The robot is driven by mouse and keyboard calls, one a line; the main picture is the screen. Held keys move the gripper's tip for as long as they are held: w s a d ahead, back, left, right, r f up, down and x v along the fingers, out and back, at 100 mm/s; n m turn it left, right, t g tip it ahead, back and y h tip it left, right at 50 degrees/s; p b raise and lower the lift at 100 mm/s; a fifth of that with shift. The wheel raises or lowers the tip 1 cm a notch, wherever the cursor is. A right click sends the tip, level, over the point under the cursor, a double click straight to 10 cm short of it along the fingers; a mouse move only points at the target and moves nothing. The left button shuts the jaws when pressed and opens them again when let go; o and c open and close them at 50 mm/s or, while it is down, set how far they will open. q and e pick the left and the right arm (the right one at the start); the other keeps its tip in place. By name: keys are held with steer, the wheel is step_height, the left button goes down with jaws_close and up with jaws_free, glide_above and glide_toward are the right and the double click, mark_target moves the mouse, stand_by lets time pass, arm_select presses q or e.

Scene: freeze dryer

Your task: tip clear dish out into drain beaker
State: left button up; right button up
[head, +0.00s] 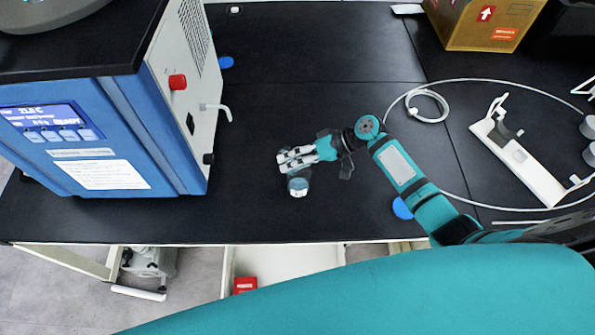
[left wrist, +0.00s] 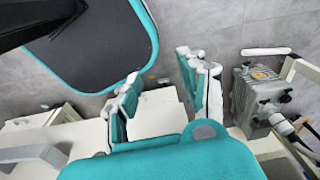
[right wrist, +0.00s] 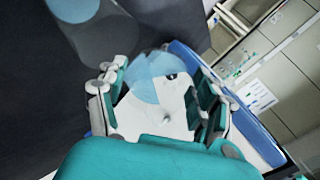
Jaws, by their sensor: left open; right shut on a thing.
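A small round vessel with a pale top and blue-grey side (head: 298,187), which looks like the drain beaker, is just below the fingers in the head view. I cannot tell whether dish and vessel touch. A pale blue disc (right wrist: 72,8) at the top edge may be that vessel. My left gripper (left wrist: 160,80) is open and empty, away from the bench top.
The blue and white freeze dryer (head: 150,140) stands at left, with a red knob (head: 177,82) and a pale drain spout (head: 218,109). A cardboard box (head: 490,22), coiled cable (head: 428,105) and white holder (head: 515,160) lie right. The left wrist view shows a pump (left wrist: 262,98).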

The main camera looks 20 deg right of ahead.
steer(key=shift+s, duration=0.2)
steer(key=shift+d, duration=0.3)
steer(key=shift+w+a+b, duration=0.1)
steer(key=shift+w+b, duration=0.1)
steer(key=shift+b, duration=0.1)
steer(key=shift+s+a, duration=0.1)
steer(key=shift+a, duration=0.05)
steer(key=shift+s+y, duration=0.1)
steer(key=shift+y, duration=0.2)
steer(key=shift+d+b, duration=0.3)
